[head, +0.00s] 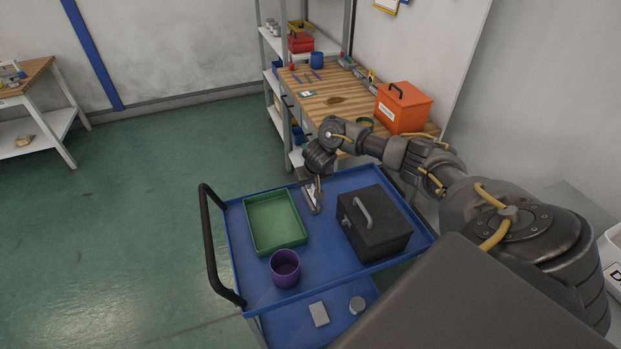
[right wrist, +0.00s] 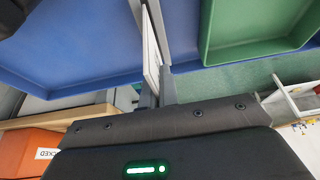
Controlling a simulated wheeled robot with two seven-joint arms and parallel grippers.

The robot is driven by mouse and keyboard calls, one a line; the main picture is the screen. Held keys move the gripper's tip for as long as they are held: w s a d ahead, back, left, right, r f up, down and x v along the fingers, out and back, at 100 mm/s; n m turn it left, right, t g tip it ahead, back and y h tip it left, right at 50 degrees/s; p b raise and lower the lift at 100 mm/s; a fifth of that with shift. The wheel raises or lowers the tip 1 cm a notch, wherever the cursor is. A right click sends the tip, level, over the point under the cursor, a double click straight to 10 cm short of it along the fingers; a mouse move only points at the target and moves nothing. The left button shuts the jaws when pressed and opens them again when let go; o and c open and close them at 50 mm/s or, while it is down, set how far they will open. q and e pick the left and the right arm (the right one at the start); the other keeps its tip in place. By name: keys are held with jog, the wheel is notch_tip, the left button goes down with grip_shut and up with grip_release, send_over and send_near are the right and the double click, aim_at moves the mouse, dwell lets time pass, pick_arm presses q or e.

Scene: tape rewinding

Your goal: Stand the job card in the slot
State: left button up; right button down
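My right gripper (head: 314,200) hangs fingers down over the blue cart, between the green tray and the black toolbox. In the right wrist view my right gripper (right wrist: 160,70) has its fingers close together on a thin, pale, flat piece seen nearly edge-on, which looks like the job card (right wrist: 152,58). In the head view the card is too small to separate clearly from the fingers. I cannot make out the slot in either view. My left gripper is not in view.
The blue cart (head: 330,262) carries a green tray (head: 250,241), a purple cup (head: 285,269) and a black toolbox (head: 385,245). Behind it, a wooden bench (head: 345,116) holds an orange box (head: 402,108) and small items. A shelf rack (head: 272,45) stands at the back.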

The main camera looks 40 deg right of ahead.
jog(key=shift+f+b, duration=0.3)
jog(key=shift+f, duration=0.65)
dwell(0.5)
dwell(0.3)
jog(key=c, duration=1.1)
grip_release()
notch_tip(320, 180, up, 8)
jog(key=p, duration=1)
jog(key=shift+r, duration=0.1)
